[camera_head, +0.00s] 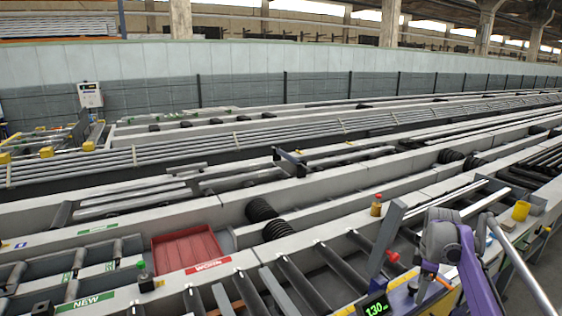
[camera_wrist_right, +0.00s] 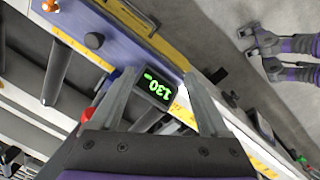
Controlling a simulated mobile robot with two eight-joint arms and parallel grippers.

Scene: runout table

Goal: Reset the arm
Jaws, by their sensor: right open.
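My right arm, purple and grey, comes in at the lower right of the head view. Its gripper (camera_wrist_right: 164,88) shows best in the right wrist view, where two grey fingers stand apart with nothing between them. Beyond the fingers is a small black display (camera_wrist_right: 153,88) with green digits reading 130. The display also shows at the bottom of the head view (camera_head: 375,308), just left of my right arm. My left gripper is not in view.
A red tray (camera_head: 187,250) lies by a WORN label (camera_head: 208,265), with a NEW label (camera_head: 84,301) to its left. A red knob (camera_head: 392,256) stands close to my right arm. A yellow cup (camera_head: 521,210) is at the right. Rollers and rails fill the table.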

